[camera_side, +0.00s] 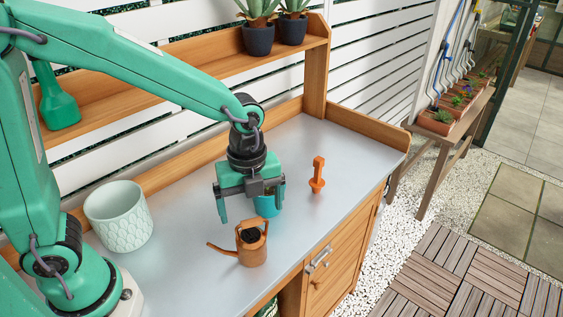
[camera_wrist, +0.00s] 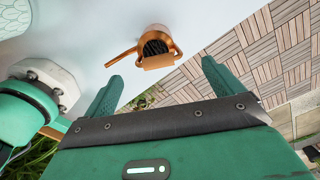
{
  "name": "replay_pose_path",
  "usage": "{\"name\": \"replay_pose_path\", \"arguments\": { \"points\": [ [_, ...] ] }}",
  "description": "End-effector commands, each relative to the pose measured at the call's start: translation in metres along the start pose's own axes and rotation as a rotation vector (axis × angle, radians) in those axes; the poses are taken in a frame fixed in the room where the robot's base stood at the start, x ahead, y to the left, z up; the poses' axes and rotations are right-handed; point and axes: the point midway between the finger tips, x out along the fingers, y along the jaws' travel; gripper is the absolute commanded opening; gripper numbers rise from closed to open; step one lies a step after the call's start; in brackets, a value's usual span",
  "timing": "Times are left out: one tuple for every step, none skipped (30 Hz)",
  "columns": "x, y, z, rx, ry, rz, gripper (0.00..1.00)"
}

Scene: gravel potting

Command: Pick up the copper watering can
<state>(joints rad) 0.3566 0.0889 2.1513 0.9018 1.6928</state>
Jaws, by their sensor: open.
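The copper watering can (camera_side: 254,252) stands upright on the grey worktop near its front edge, with its spout pointing left and its handle arching over a dark opening. My gripper (camera_side: 250,207) is above and behind it in the side view, fingers pointing down, apart and empty. In the wrist view the copper watering can (camera_wrist: 151,34) lies beyond the open fingertips of my gripper (camera_wrist: 162,72), roughly between their lines. There is a visible gap between the fingers and the can.
An orange hand tool (camera_side: 317,176) is to the right. A pale green patterned pot (camera_side: 119,218) stands at the left. A shelf (camera_side: 190,62) holds a green bottle (camera_side: 58,98) and dark plant pots (camera_side: 258,39).

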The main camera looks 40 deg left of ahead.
Motion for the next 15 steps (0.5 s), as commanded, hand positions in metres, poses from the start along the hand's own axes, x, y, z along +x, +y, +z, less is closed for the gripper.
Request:
{"name": "replay_pose_path", "arguments": {
  "points": [
    [0.000,0.000,0.000,0.000,0.000,0.000,0.93],
    [0.000,0.000,0.000,0.000,0.000,0.000,0.93],
    [0.001,0.000,0.000,-0.001,0.000,0.000,0.93],
    [0.001,0.000,0.000,-0.001,0.000,0.000,0.93],
    [0.002,0.000,0.000,-0.001,0.000,0.001,0.93],
    [0.004,0.001,0.000,-0.001,0.000,0.002,0.93],
    [0.006,0.001,0.000,-0.001,0.000,0.002,0.93],
    [0.008,0.001,0.000,-0.001,0.000,0.002,0.93],
    [0.011,0.001,0.001,-0.001,0.000,0.002,0.93],
    [0.014,0.002,0.001,-0.001,0.000,0.002,0.93],
    [0.017,0.002,0.001,-0.001,0.000,0.003,0.93],
    [0.022,0.002,0.001,-0.001,0.000,0.003,0.93],
    [0.026,0.003,0.001,-0.001,0.001,0.005,0.93],
    [0.030,0.003,0.001,-0.001,0.000,0.004,0.93],
    [0.034,0.003,0.001,-0.001,0.000,0.003,0.93]
  ]
}}
